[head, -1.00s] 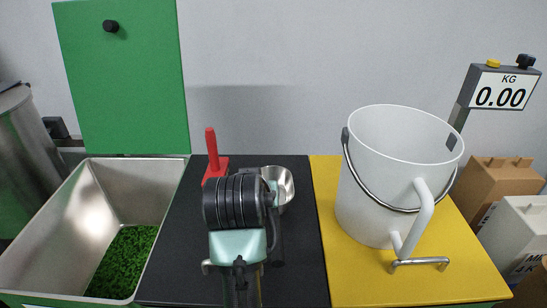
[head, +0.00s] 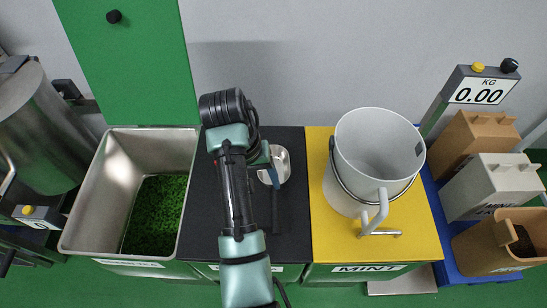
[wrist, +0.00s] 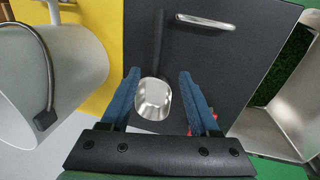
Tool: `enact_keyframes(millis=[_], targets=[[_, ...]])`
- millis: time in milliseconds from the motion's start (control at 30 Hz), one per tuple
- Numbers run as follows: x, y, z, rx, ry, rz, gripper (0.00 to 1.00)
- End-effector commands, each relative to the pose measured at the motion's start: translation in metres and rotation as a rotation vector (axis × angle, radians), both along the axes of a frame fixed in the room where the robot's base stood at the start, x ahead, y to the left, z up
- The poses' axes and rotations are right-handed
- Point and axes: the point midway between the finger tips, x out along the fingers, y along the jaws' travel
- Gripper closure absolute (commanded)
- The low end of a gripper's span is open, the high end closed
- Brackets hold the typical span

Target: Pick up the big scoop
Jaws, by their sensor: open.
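A scoop with a shiny metal bowl (head: 281,163) and a dark handle (head: 276,212) lies on the black counter top (head: 297,235). It also shows in the wrist view, with its bowl (wrist: 153,98) between and just beyond my fingertips and its handle (wrist: 157,45) pointing away. My gripper (wrist: 160,80) is open, with one blue finger on each side of the bowl, and holds nothing. In the head view my gripper (head: 264,180) is beside the bowl, partly hidden by my arm. A red item (wrist: 213,122) shows behind a finger.
A steel bin (head: 83,215) with green leaves (head: 155,215) is left of the counter. A white bucket (head: 355,190) stands on the yellow top (head: 322,240) at right. A metal bar handle (wrist: 205,22) is near the scoop handle. Boxes (head: 490,185) stand far right.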

Motion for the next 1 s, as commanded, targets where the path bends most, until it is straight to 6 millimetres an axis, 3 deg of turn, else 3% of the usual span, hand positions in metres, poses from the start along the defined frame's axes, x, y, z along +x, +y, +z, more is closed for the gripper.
enact_keyframes(millis=[333,633,1000], targets=[[-0.001,-0.013,-0.059,0.0,0.007,-0.002,0.38],[0.001,-0.019,-0.082,0.0,0.004,-0.002,0.38],[0.005,-0.031,-0.124,0.0,0.002,0.0,0.38]])
